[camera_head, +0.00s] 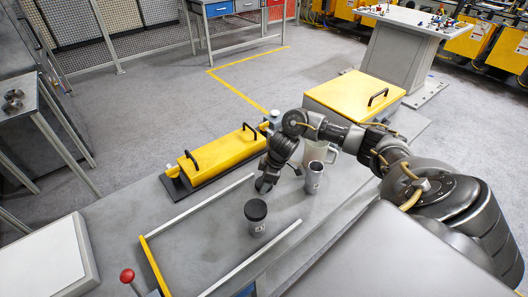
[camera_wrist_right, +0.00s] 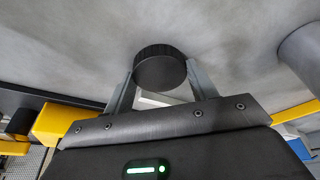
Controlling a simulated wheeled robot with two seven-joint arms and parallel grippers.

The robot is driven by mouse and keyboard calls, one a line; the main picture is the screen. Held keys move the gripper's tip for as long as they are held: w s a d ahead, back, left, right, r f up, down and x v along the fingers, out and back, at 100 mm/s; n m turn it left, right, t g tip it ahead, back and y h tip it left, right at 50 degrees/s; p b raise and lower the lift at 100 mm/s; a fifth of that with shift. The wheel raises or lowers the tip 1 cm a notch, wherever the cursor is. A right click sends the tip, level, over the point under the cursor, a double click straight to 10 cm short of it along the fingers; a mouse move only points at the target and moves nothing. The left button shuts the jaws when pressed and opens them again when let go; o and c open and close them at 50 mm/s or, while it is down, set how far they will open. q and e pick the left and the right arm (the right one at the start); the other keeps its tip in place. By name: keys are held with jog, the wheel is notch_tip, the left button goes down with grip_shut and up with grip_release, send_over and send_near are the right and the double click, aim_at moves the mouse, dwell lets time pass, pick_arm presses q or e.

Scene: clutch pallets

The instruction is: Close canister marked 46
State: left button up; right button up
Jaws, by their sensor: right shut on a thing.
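My right gripper (camera_head: 266,184) reaches down over the grey table. In the right wrist view its two fingers (camera_wrist_right: 160,88) are shut on a round black lid (camera_wrist_right: 160,67) with a ridged edge. In the head view the lid is hard to tell apart from the dark gripper. A grey canister (camera_head: 256,228) with a black top stands in front of the gripper. A metal canister (camera_head: 313,180) without a lid stands upright to the gripper's right. Both carry a small mark, too small to read surely. My left gripper is not in view.
A pale jug (camera_head: 333,153) stands behind the metal canister. Low rails (camera_head: 250,258) edge the front. The table left of the gripper is clear.

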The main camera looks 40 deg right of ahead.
jog(key=shift+r, duration=0.1)
notch_tip(320, 180, up, 10)
jog(key=shift+p, duration=0.4)
jog(key=a+r+m, duration=0.2)
jog(key=a+r, duration=0.2)
jog(key=a, duration=0.9)
jog(key=s+a+r+m+h, duration=0.1)
jog(key=s+a+r+m, duration=0.1)
jog(key=s, duration=0.5)
jog(key=shift+s+a+r+m+t, duration=0.4)
jog(key=shift+a+m, duration=0.3)
jog(key=shift+a, duration=0.5)
